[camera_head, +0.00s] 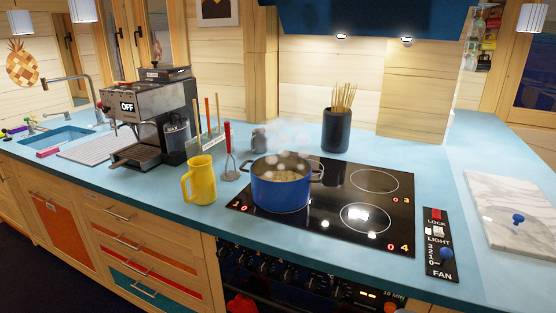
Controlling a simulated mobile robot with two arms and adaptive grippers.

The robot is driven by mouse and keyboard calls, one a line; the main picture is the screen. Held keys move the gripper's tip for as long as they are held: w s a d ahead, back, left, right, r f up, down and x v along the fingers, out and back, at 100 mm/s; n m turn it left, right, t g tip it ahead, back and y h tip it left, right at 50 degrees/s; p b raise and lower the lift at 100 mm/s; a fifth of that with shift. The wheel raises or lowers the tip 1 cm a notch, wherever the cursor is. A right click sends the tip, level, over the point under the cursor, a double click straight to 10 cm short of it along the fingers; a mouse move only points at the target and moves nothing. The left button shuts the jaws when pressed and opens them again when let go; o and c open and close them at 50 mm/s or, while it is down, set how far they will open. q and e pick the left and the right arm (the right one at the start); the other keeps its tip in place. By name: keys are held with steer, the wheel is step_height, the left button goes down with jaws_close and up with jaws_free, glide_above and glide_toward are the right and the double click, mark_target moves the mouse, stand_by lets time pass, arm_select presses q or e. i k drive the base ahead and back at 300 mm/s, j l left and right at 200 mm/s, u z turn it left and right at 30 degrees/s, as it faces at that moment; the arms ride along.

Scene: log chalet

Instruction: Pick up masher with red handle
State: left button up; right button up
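The masher with a red handle (228,137) stands upright on the blue counter, its metal head (231,174) low and its red handle up. It is between the yellow pitcher (201,181) and the blue pot (280,186), close behind the pitcher's right side. Neither of my grippers shows in the head camera view.
The blue pot steams on the black cooktop (335,232). A utensil holder (207,146) stands just left of the masher, beside a coffee machine (150,120). A small jar (258,140) and a dark pot of sticks (336,130) are behind.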

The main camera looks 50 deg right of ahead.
mark_target(227, 123)
steer(key=z, duration=1.3)
